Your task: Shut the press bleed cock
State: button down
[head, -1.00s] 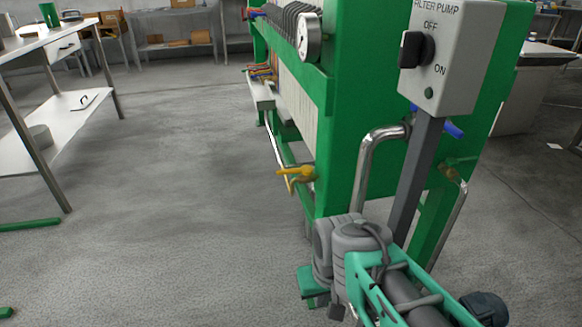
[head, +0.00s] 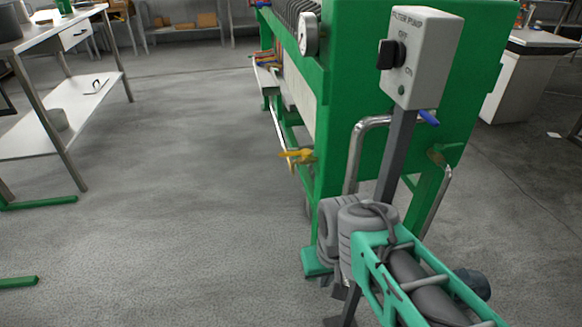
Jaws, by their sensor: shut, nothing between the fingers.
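The bleed cock (head: 306,156) is a small yellow valve low on the left side of the green press end frame. Its yellow lever points left, away from the frame, and a short spout bends down below it. The lever is too small to tell whether the cock is open or shut. The green press (head: 345,110) stands right of centre, with its plate pack running away from me.
A chrome pipe (head: 358,150) bends nearby. A steel table (head: 60,38) is at left. The floor between is clear.

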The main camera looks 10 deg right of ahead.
aim_at(292, 154)
jog(key=k, duration=0.25)
jog(key=u, duration=3.3)
jog(key=k, duration=0.85)
jog(key=z, duration=1.25)
jog(key=i, duration=1)
jog(key=u, duration=0.05)
